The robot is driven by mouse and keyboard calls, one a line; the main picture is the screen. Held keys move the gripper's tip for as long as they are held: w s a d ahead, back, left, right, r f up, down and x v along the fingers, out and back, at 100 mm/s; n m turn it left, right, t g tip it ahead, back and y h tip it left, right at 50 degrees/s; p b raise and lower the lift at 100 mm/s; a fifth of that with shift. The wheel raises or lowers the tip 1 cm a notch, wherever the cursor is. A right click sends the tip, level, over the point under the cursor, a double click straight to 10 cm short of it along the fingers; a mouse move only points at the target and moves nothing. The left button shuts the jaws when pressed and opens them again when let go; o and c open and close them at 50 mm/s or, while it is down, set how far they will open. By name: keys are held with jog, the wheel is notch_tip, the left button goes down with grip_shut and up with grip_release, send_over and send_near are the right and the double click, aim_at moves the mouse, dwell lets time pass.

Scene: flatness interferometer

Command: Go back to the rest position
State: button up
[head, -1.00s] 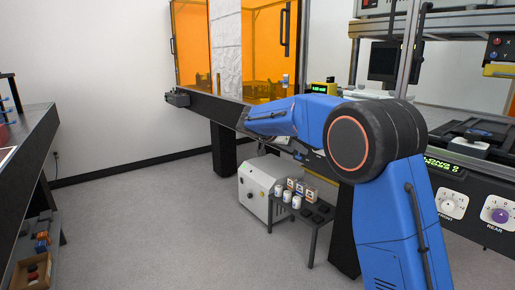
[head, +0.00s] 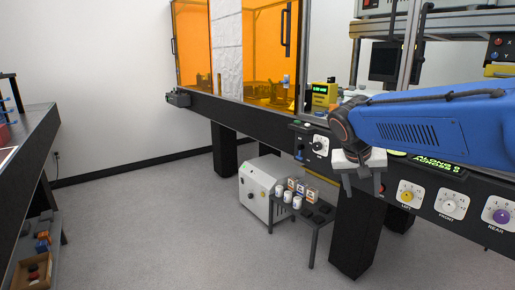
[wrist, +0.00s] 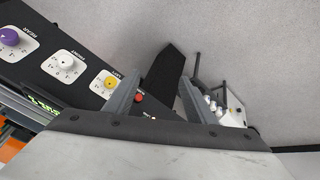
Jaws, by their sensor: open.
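My gripper (head: 362,184) shows in the head view at the end of my blue arm, in front of the instrument's black front panel (head: 428,186). Its two fingers are apart and point down, with nothing between them. In the wrist view my gripper (wrist: 160,100) also shows open and empty. Beyond its fingers there are the grey floor, a dark table leg (wrist: 165,72) and the panel with its purple, white and yellow knobs. My forearm hides part of the panel and bench at the right of the head view.
A small side table (head: 316,222) with white cups and small boxes stands on the floor beside a white cabinet (head: 262,186). Orange enclosure panels (head: 192,50) stand on the bench at the back. A dark bench (head: 40,120) is at the left. The middle floor is clear.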

jog(key=s+f+n+y, duration=0.1)
jog(key=s+f, duration=0.3)
jog(key=s, duration=0.4)
jog(key=s+f+n+y, duration=0.1)
jog(key=s+f, duration=0.3)
jog(key=s, duration=0.5)
jog(key=s+f+n+t+y, duration=0.1)
jog(key=s+f, duration=0.3)
jog(key=s, duration=0.4)
jog(key=shift+s+a+n+y, duration=0.4)
jog(key=shift+a+n+y, duration=0.1)
jog(key=shift+y, duration=0.2)
